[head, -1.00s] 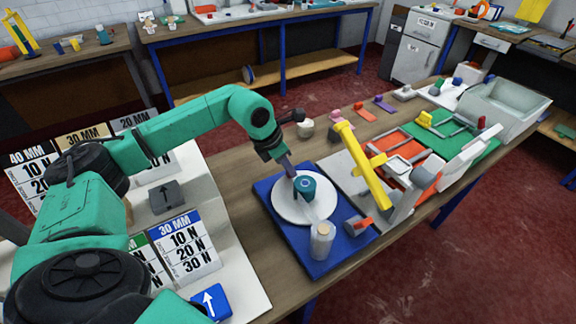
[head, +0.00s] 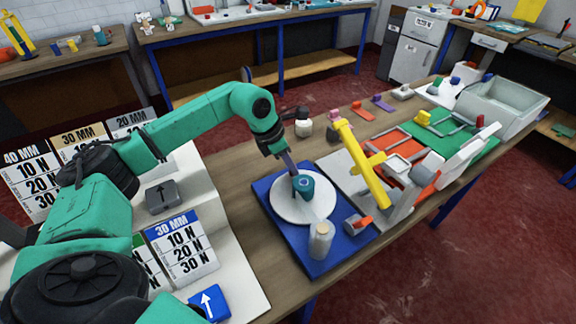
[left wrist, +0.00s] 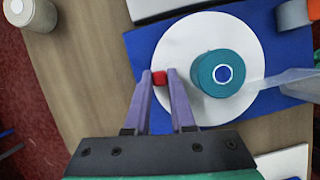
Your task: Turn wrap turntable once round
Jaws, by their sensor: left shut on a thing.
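The wrap turntable is a round white disc (head: 288,211) on a blue board (head: 296,252); it also shows in the left wrist view (left wrist: 200,38). A teal roll with a blue-ringed centre (head: 303,186) stands on the disc, right of the fingers in the left wrist view (left wrist: 212,75). A small red knob (left wrist: 159,77) sits near the disc's edge. My left gripper (head: 291,169) reaches down to the disc. Its purple fingers (left wrist: 160,76) are shut on the red knob. The knob is hidden in the head view. My right gripper is not in view.
A pale cylinder with a tan top (head: 321,241) stands on the board's front, with translucent film between it and the roll. A yellow arm (head: 362,165) leans close by. A white, dark-topped jar (head: 303,128) stands behind.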

